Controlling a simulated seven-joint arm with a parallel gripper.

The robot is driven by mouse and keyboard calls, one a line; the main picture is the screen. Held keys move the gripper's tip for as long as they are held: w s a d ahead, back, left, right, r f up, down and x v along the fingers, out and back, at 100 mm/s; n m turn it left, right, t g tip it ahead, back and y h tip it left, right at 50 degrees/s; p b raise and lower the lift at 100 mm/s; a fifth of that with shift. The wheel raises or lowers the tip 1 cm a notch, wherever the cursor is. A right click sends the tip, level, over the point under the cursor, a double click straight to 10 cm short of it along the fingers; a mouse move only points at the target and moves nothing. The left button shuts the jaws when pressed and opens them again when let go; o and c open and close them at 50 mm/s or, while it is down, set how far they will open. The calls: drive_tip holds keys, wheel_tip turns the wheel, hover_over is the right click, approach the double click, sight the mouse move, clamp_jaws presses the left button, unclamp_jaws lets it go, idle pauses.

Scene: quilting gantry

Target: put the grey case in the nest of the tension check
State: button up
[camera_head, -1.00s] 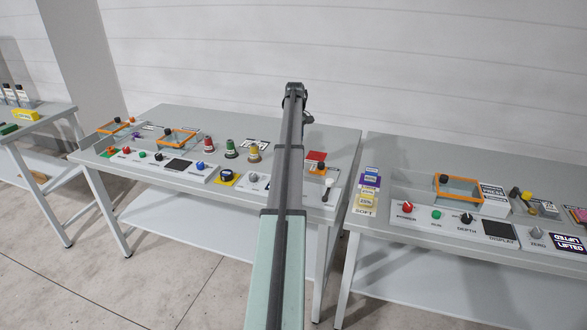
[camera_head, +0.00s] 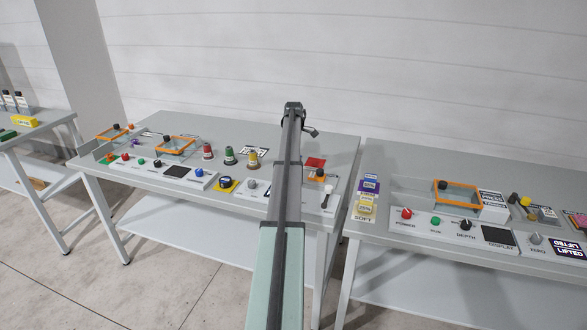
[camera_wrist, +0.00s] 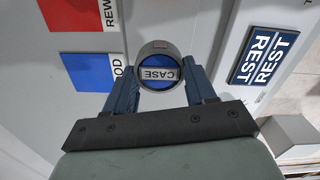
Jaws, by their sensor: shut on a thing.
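In the wrist view my gripper (camera_wrist: 158,67) is shut on the grey case (camera_wrist: 158,48), a round grey body with a blue face and a label reading CASE. One finger presses on each side of it. Below it in that view lie a red square (camera_wrist: 75,14) and a blue square (camera_wrist: 85,72), both with partly cut-off lettering. In the head view my arm hides the case and most of the gripper, over the right part of the middle bench (camera_head: 334,148). I cannot make out which spot is the nest of the tension check.
A dark REST label (camera_wrist: 264,56) lies beside the case in the wrist view. The middle bench carries orange frames (camera_head: 176,145), coloured cones (camera_head: 229,156) and knobs. The right bench (camera_head: 400,150) holds a panel with a display (camera_head: 498,236). A gap separates the benches.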

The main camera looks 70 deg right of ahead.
drive_tip(key=shift+f, duration=2.55)
drive_tip(key=shift+f, duration=0.15)
drive_tip(key=o, duration=1)
drive_tip(key=shift+o, duration=0.2)
wheel_tip(320, 180, up, 12)
drive_tip(key=shift+r, duration=0.2)
